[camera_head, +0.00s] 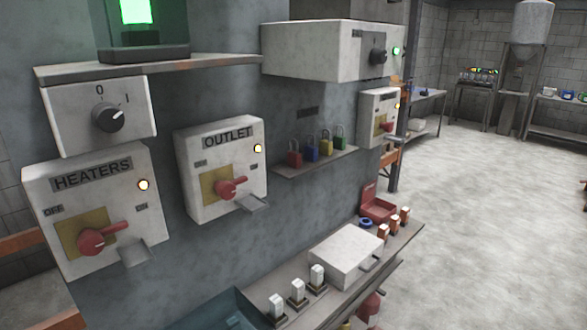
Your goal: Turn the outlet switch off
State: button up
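The outlet switch box (187,153) is a white box labelled "OUTLET" on the grey wall panel, near the middle left of the head view. Its red handle (231,187) sits on a yellow plate (210,190) and points to the right. A small lamp (258,148) at its upper right glows pale yellow. A small grey tab (252,204) sticks out below the handle. The small marks on both sides of the plate are too small to read. My gripper is not in view.
Left of it hangs a "HEATERS" box (145,225) with a similar red handle (100,238). A shelf (290,170) with several coloured padlocks is to its right. A ledge (397,245) with a white box (347,254) juts out below. Open floor (470,210) lies right.

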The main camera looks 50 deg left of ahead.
aim_at(226, 190)
jog(key=i, duration=0.6)
jog(key=u, duration=3.15)
